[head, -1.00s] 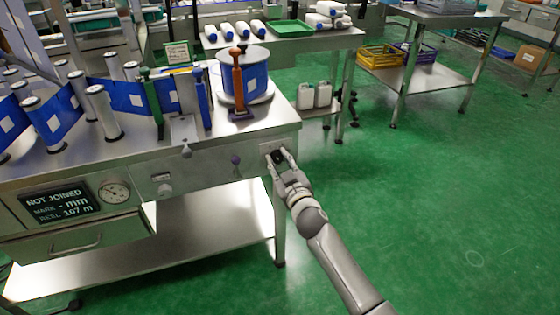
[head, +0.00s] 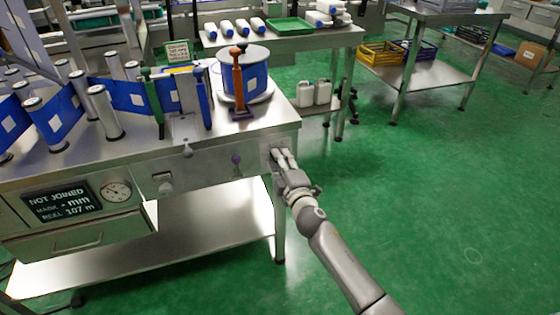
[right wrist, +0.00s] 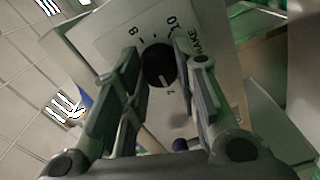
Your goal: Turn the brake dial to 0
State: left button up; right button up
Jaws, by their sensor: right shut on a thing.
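The brake dial (right wrist: 158,65) is a round black knob on a pale plate, with "8" and "10" printed above it in the right wrist view. A white mark on the knob points down, near a digit that looks like 2. Part of the word BRAKE shows at the right. My right gripper (right wrist: 160,58) has one finger on each side of the knob and is shut on it. In the head view my right gripper (head: 281,157) is at the right end of the bench's front panel and hides the dial. My left gripper is out of view.
The metal bench (head: 70,168) carries a blue-label reel (head: 258,82), an orange-handled post (head: 238,80) and several rollers. A display (head: 62,201) reads NOT JOINED. Green floor (head: 430,220) to the right is clear.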

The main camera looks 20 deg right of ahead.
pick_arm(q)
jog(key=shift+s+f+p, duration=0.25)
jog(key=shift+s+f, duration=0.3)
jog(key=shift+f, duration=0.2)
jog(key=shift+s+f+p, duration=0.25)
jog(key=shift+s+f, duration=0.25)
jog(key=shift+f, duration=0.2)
pick_arm(e)
jog(key=shift+f+n, duration=0.1)
jog(key=shift+n, duration=4.7)
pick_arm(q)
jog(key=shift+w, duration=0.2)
pick_arm(e)
jog(key=shift+o, duration=0.2)
jog(key=shift+c, duration=0.2)
jog(key=o, duration=1.1)
jog(key=shift+c, duration=0.2)
